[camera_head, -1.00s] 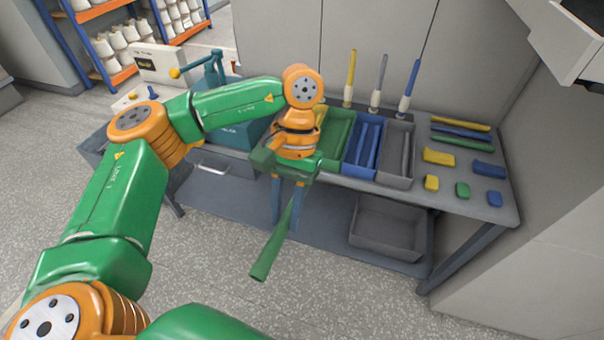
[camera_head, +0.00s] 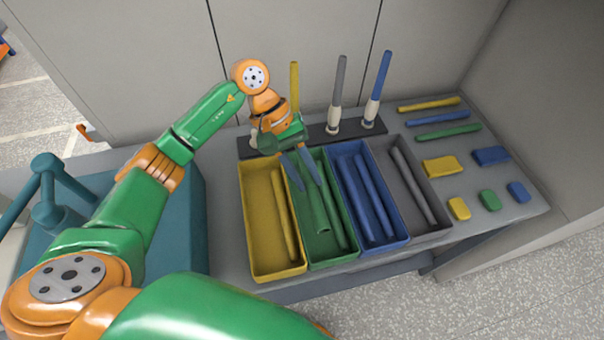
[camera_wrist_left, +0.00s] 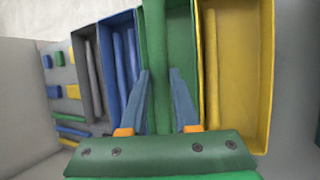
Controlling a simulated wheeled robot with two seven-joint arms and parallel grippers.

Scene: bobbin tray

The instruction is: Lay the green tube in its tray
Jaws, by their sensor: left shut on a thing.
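My left gripper (camera_head: 301,168) is shut on a green tube (camera_head: 317,207) near the tube's upper part. The tube slants down toward the viewer, over or inside the green tray (camera_head: 333,259); I cannot tell whether it touches the floor. Another green tube (camera_head: 335,212) lies in that tray, to the right of the held one. In the left wrist view the held tube (camera_wrist_left: 157,65) runs between the two fingers (camera_wrist_left: 158,95), with the green tray (camera_wrist_left: 183,50) around and behind it. My right gripper is not in view.
A yellow tray (camera_head: 250,225) stands directly left of the green one. A blue tray (camera_head: 385,247) and a grey tray (camera_head: 431,232) stand to the right. Upright yellow, grey (camera_head: 338,90) and blue (camera_head: 380,75) tubes stand behind. Loose tubes and blocks lie at the right.

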